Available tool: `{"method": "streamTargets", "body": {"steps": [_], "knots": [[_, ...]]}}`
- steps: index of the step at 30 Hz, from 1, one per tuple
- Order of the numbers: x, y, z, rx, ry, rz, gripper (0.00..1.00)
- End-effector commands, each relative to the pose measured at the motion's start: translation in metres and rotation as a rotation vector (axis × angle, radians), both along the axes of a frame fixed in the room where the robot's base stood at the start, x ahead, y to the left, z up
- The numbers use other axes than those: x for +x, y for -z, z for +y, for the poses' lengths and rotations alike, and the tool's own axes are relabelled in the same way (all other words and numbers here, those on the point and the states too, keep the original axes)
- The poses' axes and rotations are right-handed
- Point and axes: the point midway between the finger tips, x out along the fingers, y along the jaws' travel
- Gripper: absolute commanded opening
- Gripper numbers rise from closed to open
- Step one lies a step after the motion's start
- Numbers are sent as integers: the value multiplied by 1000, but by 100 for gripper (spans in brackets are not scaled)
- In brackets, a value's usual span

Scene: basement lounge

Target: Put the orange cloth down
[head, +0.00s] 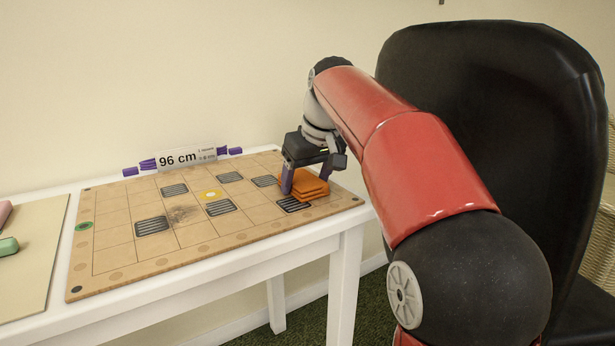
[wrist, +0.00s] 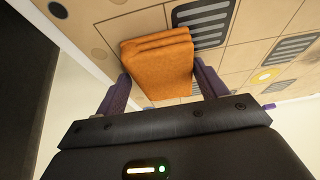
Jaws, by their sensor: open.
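The orange cloth (head: 307,188) is a folded stack at the right end of the tan gridded board (head: 120,262). It appears to rest on the board, beside or partly over a dark striped patch. My gripper (head: 312,180) is over the cloth with its fingers pointing down. In the wrist view the cloth (wrist: 158,60) lies between and just beyond the purple-padded fingertips (wrist: 158,80). The fingers are apart, one on either side of the cloth. Whether either finger touches it, I cannot tell.
The white table (head: 348,262) carries the board. A sign reading 96 cm (head: 186,158) and purple pieces stand along its back edge. A beige mat (head: 25,255) with a green item (head: 8,246) lies at left. A black chair (head: 500,110) stands at right.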

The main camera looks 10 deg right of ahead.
Motion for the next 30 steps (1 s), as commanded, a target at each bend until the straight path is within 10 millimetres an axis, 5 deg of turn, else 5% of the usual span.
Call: {"method": "streamTargets", "body": {"steps": [11, 24, 30], "knots": [[-3, -5, 6, 6, -16, 19, 81], [-34, -92, -8, 3, -7, 6, 81], [-43, -111, -11, 3, -6, 8, 81]]}}
